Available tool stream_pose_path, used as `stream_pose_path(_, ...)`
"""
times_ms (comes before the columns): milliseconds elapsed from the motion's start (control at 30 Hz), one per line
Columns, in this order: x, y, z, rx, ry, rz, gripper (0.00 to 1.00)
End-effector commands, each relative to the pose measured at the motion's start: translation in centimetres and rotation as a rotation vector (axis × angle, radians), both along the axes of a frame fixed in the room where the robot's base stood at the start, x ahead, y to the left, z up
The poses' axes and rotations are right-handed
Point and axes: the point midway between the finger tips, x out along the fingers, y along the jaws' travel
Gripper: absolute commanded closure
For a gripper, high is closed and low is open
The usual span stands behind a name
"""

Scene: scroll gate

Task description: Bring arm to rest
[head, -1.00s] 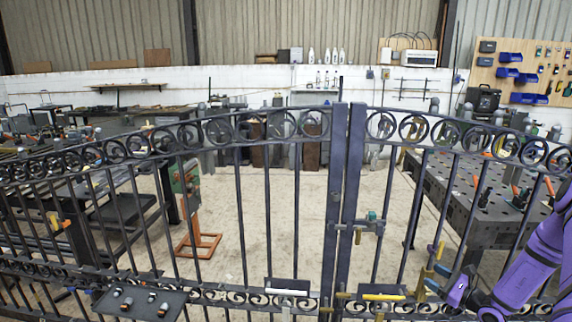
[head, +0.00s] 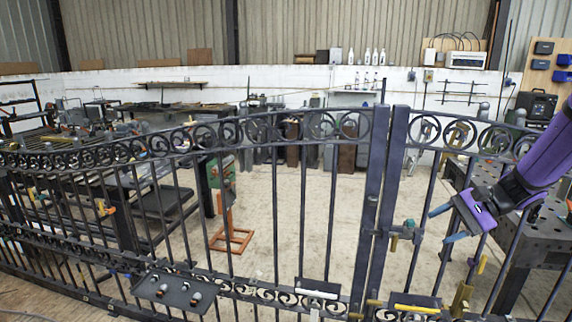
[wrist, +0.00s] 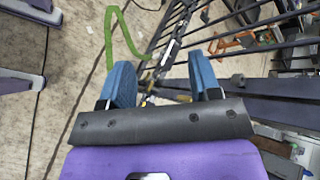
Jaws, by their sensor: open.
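My gripper (head: 443,226) is on the right of the head view, raised in front of the right gate leaf, on a purple arm. Its two blue fingers are spread apart with nothing between them. In the wrist view the open fingers (wrist: 165,85) show above a grey bar, with floor and gate bars beyond them. The dark scrolled gate (head: 372,200) spans the head view. Its two uprights stand close together right of centre, with a latch (head: 407,232) at mid height.
A dark tray (head: 172,290) with several small parts is at the gate's lower left. Two small shelves (head: 318,289) sit low near the uprights, the right one (head: 416,303) with a yellow bar. A steel table (head: 545,235) stands behind the right leaf. An orange-based stand (head: 232,238) is behind the left leaf.

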Motion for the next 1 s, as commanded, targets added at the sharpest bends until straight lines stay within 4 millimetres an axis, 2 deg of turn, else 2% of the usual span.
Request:
stream_pose_path(33,-0.9,0.9,1.3,-0.048,-0.019,0.039,0.43)
stream_pose_path(200,-4.2,3.3,4.4,-0.206,-0.071,0.16,0.43)
stream_pose_path(500,-10.4,6.0,9.0,-0.483,-0.196,0.341,0.43)
stream_pose_path(733,-15.2,7.0,11.8,-0.69,-0.319,0.449,0.43)
stream_pose_path(1000,-20.6,7.1,14.3,-0.923,-0.49,0.544,0.43)
